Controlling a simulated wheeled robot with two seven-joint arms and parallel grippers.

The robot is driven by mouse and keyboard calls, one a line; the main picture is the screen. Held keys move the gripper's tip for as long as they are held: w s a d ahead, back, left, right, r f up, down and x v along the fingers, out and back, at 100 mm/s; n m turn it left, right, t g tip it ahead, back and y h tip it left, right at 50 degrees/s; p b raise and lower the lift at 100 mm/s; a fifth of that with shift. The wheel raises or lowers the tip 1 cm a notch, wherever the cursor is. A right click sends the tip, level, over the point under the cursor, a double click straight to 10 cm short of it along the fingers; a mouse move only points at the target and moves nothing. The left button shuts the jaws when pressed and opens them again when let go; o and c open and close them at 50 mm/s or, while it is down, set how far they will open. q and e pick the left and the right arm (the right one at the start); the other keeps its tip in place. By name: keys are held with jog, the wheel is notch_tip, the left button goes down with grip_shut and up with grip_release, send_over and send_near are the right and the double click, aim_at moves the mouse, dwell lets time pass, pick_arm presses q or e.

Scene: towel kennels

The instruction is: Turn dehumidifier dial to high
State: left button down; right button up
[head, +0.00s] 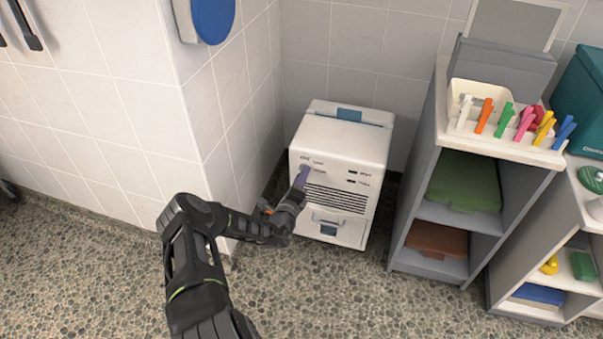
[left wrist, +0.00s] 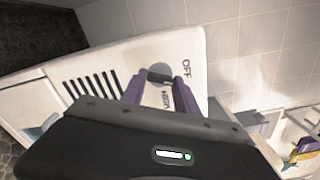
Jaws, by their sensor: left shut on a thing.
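The white dehumidifier (head: 332,226) stands on the floor against the tiled wall, with black vent slits and small printed labels on its front panel. My left gripper (head: 301,177) reaches its upper left front, where the dial is, and hides the dial in the head view. In the left wrist view the gripper's purple fingers (left wrist: 160,88) are shut on the dark dial (left wrist: 160,77) on the white panel (left wrist: 100,62). An OFF label and a partly covered label beside the fingers show there. The dial's exact setting cannot be told. My right gripper is not in view.
A tiled wall corner (head: 220,130) stands close to the left of my arm. To the right is a grey shelf unit (head: 428,170) with folded towels and a tray of coloured clips on top. Pebbled floor (head: 340,300) in front is clear.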

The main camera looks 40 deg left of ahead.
pick_arm(q)
jog(key=shift+m+p, duration=2.55)
jog(key=shift+m, duration=3.95)
jog(key=c, duration=0.9)
grip_release()
